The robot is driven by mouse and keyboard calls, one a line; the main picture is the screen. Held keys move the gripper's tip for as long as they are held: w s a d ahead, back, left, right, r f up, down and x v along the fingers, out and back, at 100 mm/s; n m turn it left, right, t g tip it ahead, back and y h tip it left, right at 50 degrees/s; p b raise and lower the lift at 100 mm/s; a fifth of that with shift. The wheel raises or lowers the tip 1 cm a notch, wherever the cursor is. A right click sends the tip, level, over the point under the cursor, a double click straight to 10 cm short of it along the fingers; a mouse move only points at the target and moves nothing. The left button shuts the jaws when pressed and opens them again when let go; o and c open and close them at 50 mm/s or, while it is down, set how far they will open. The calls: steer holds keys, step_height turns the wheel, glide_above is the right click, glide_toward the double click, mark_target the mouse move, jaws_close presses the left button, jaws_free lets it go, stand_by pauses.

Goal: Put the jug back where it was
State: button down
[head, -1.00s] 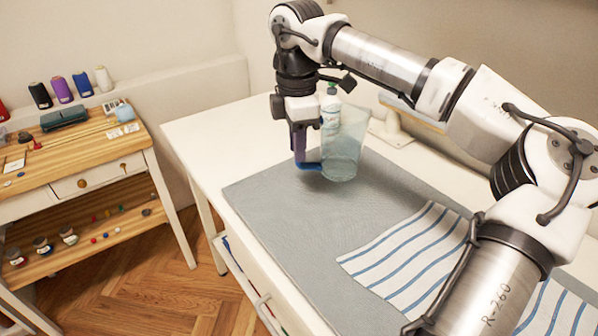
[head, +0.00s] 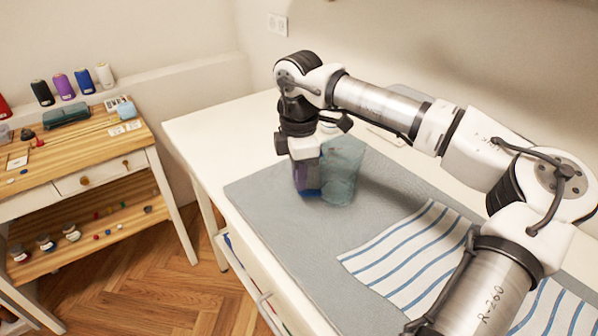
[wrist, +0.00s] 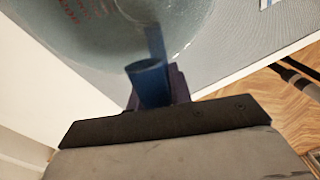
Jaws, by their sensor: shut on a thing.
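The jug (head: 343,172) is a see-through teal vessel with a blue handle, upright over the grey mat (head: 260,215) on the white table. My gripper (head: 308,188) points down at the jug's left side and is shut on its handle. In the wrist view the jug (wrist: 95,35) fills the top, its blue handle (wrist: 150,85) between my gripper's fingers (wrist: 160,92). The jug's base is at or just above the mat; I cannot tell whether it touches.
A striped blue-and-white cloth (head: 410,250) lies on the mat at front right. The mat's left part is clear. A wooden side table (head: 75,145) with thread spools stands at the left.

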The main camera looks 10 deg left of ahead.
steer(key=c, duration=1.3)
jaws_free()
step_height(320, 180, up, 12)
steer(key=shift+r+b, duration=0.1)
steer(key=shift+b, duration=0.25)
